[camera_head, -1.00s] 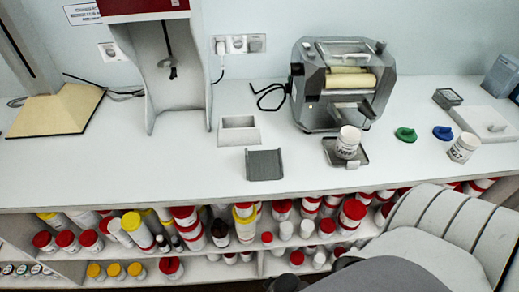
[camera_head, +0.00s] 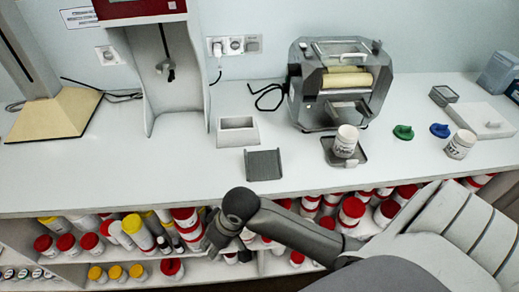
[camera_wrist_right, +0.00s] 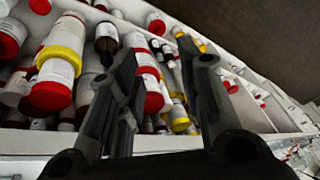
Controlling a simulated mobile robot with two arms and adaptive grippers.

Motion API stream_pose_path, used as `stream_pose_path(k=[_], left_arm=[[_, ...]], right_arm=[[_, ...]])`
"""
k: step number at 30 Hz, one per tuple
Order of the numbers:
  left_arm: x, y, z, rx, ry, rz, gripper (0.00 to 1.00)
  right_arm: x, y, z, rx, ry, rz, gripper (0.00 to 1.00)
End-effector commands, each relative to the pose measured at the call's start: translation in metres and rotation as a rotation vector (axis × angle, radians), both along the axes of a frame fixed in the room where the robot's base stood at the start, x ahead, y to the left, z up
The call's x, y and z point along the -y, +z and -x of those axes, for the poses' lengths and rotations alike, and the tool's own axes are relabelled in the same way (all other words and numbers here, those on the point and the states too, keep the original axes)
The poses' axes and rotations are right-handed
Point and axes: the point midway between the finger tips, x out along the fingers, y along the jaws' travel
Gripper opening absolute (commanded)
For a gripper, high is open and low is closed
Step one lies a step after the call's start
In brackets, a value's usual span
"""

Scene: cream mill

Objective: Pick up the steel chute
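The steel chute (camera_head: 263,166) looks to be the flat dark grey piece with raised side edges, lying on the white counter near its front edge. My right gripper (camera_head: 224,242) hangs in front of the counter, below and left of the chute, apart from it. In the right wrist view my right gripper (camera_wrist_right: 158,58) has its fingers spread with nothing held between them. The chute does not show in that view. My left gripper is not in view.
A roller mill (camera_head: 338,85) stands behind, with a white jar (camera_head: 346,141) on a tray before it. A grey box (camera_head: 238,131) sits behind the chute. Shelves of bottles (camera_head: 130,228) lie under the counter. The counter left of the chute is clear.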

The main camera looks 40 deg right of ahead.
Motion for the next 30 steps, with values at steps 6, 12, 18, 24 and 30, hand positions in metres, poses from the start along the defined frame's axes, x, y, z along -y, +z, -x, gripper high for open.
stream_pose_path(k=[6, 12, 18, 24, 30], left_arm=[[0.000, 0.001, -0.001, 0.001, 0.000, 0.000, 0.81], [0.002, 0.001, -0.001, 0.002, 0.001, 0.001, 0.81], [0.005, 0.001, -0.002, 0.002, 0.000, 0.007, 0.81], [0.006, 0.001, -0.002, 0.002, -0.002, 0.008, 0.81], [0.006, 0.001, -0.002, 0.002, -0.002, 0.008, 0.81]], right_arm=[[0.012, 0.034, -0.042, -0.070, -0.023, 0.035, 0.34], [0.045, 0.066, -0.073, -0.151, -0.123, 0.099, 0.34], [0.096, 0.109, -0.104, -0.226, -0.311, 0.157, 0.34], [0.151, 0.159, -0.127, -0.288, -0.551, 0.169, 0.34], [0.184, 0.194, -0.136, -0.326, -0.714, 0.149, 0.34]])
